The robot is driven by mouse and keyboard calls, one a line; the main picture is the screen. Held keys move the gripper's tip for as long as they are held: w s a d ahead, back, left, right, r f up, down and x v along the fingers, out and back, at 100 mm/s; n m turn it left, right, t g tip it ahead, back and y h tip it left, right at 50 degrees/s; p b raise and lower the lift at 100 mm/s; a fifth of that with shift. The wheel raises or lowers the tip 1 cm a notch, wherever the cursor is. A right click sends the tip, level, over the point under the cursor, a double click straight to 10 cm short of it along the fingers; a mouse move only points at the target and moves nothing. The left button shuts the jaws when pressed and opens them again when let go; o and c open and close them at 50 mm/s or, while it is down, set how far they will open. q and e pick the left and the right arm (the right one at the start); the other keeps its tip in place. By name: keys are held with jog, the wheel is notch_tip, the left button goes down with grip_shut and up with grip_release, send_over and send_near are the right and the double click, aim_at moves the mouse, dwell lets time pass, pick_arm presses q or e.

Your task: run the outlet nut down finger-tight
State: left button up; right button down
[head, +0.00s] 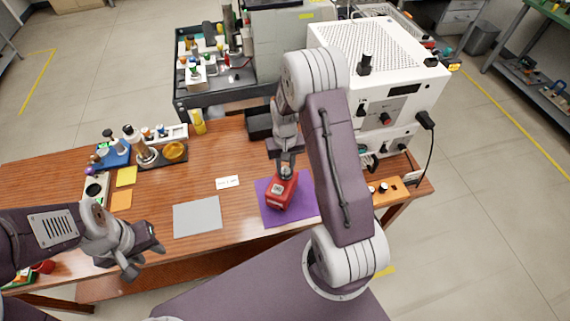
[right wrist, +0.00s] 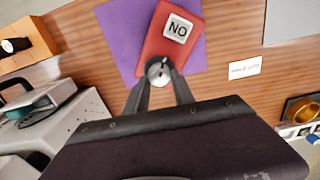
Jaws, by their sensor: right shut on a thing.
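A red block (head: 280,192) with a white label lies on a purple mat (head: 268,215) in the head view. In the right wrist view the red block (right wrist: 172,40) shows the label "NO", and a round grey metal knob (right wrist: 158,70) is at its near end. My right gripper (head: 286,168) is at that end; in the right wrist view its fingers (right wrist: 160,84) are closed on the knob. I cannot tell whether this knob is the outlet nut, and no other nut is clearly visible. My left gripper (head: 147,259) is open and empty by the table's front edge.
A white instrument (head: 385,50) stands at the back right, partly behind my right arm. An orange block with knobs (head: 390,190) is at the table's right end. A grey mat (head: 197,216) and a small white card (head: 227,182) lie in the middle. Several small items crowd the left.

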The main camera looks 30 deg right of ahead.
aim_at(285, 167)
dwell(0.9)
jog(key=c, duration=1.1)
grip_release()
jog(key=shift+o, duration=0.2)
notch_tip(285, 167, up, 9)
